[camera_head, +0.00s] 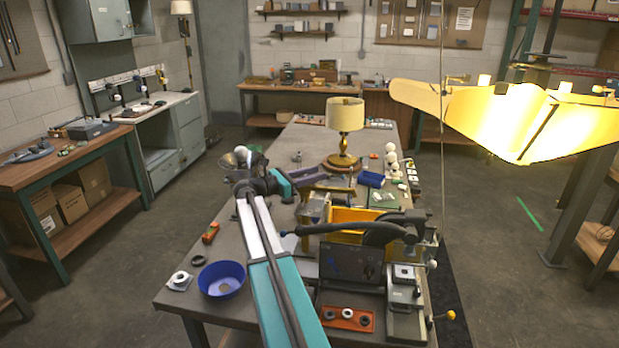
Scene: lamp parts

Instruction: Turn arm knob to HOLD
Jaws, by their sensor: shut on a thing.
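My gripper (312,188) is at the end of my arm, beyond the teal wrist link, over the middle of the bench. It is shut on a small part that is too small and covered to make out. Just in front of it stands a fixture with a yellow panel (362,217) and a black curved arm (365,230). A black panel (350,264) with small markings leans below that arm. I cannot clearly pick out the arm knob, its pointer or a HOLD mark. A white ball knob (432,264) and a yellow knob (451,315) stick out at the fixture's right side.
A lit table lamp (345,122) stands beyond my gripper. A blue bowl (222,279) and an orange tray (348,319) with dark rings lie on the near bench. A large glowing shade (500,115) hangs at right. Bare bench top shows left of the fixture.

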